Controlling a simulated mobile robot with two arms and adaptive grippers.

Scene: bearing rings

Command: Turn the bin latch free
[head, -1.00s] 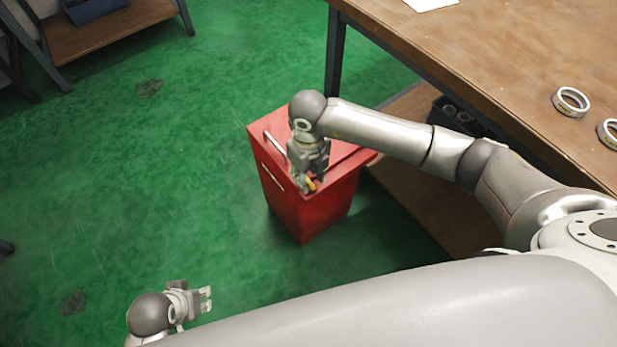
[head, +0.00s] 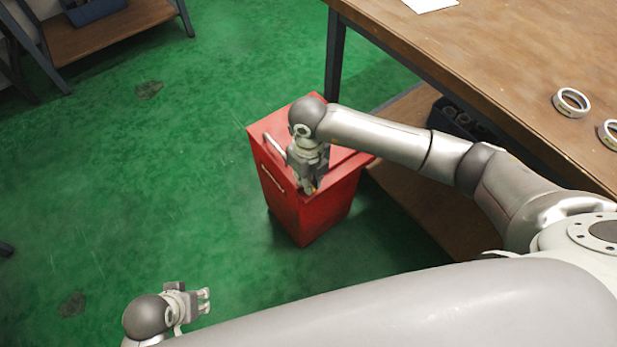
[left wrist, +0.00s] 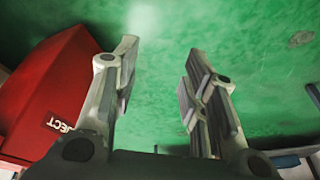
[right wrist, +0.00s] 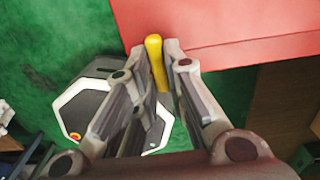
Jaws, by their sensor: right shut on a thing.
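The red bin (head: 330,209) stands on the green floor beside the workbench. Its yellow latch (right wrist: 156,62) is a short rounded lever beside the red face in the right wrist view. My right gripper (head: 308,188) is at the bin's top front edge, its fingers shut on the latch, which shows between the fingertips. In the head view the gripper hides nearly all of the latch. My left gripper (head: 206,300) is open and empty over the floor, apart from the bin. The left wrist view shows the bin's red side (left wrist: 48,85) with part of a label, "JECT".
The wooden workbench (head: 500,60) is at the right, with two bearing rings (head: 571,102) on top. A dark crate (head: 455,118) sits on its lower shelf behind my right arm. Another shelf (head: 115,35) stands at the top left. The floor left of the bin is clear.

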